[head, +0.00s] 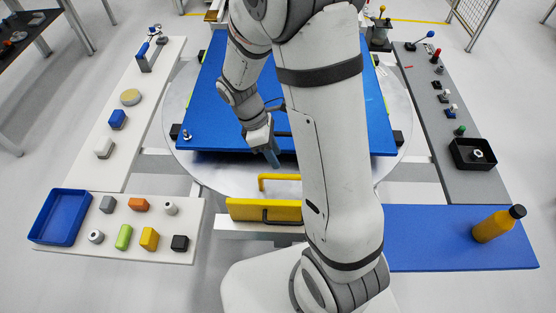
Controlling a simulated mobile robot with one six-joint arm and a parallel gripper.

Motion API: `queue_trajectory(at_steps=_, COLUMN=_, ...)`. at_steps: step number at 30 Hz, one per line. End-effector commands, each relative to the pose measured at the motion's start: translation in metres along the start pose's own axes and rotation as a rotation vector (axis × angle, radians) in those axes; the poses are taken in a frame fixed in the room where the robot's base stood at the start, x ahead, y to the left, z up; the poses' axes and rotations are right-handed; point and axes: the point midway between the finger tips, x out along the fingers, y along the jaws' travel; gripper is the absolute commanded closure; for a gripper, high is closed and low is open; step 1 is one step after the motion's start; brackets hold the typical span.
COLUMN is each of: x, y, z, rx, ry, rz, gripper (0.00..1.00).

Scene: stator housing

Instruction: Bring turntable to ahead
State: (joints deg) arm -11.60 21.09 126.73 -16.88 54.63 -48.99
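The turntable (178,130) is a large round pale disc in the middle of the head view. A big blue board (215,95) lies on it, with black blocks at its corners. A yellow bar-shaped handle (275,178) stands at the near edge of the disc. My gripper (273,160) points down by the near edge of the blue board, just above and behind the yellow handle. It looks apart from the handle. Its fingertips are small and seen from the side, so their opening is unclear. My arm hides the right middle of the board and disc.
A yellow block with a black handle (250,210) sits in front of the disc. Left white tables hold a blue tray (60,217) and several small parts. At right are a grey table (455,185), a black tray (472,154) and an orange bottle (498,224) on a blue table.

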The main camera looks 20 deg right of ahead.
Motion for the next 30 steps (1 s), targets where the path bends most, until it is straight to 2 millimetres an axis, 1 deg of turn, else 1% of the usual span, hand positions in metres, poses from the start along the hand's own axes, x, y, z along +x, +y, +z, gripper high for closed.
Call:
queue_trajectory(at_steps=1, x=0.008, y=-0.001, z=0.0, rx=-0.003, ry=-0.003, rz=-0.004, gripper=0.62)
queue_trajectory(at_steps=6, x=0.036, y=-0.002, z=-0.002, rx=-0.008, ry=-0.004, rz=-0.002, gripper=0.62)
queue_trajectory(at_steps=9, x=0.05, y=-0.002, z=-0.003, rx=-0.009, ry=-0.004, rz=0.001, gripper=0.62)
queue_trajectory(at_steps=12, x=0.06, y=-0.002, z=-0.004, rx=-0.011, ry=-0.003, rz=0.003, gripper=0.62)
queue_trajectory(at_steps=16, x=0.067, y=-0.002, z=-0.004, rx=-0.012, ry=-0.002, rz=0.006, gripper=0.62)
queue_trajectory(at_steps=23, x=0.067, y=-0.002, z=-0.004, rx=-0.012, ry=-0.002, rz=0.007, gripper=0.62)
queue_trajectory(at_steps=26, x=0.067, y=-0.002, z=-0.004, rx=-0.012, ry=-0.002, rz=0.007, gripper=0.69)
queue_trajectory(at_steps=30, x=0.067, y=-0.002, z=-0.004, rx=-0.012, ry=-0.002, rz=0.007, gripper=0.8)
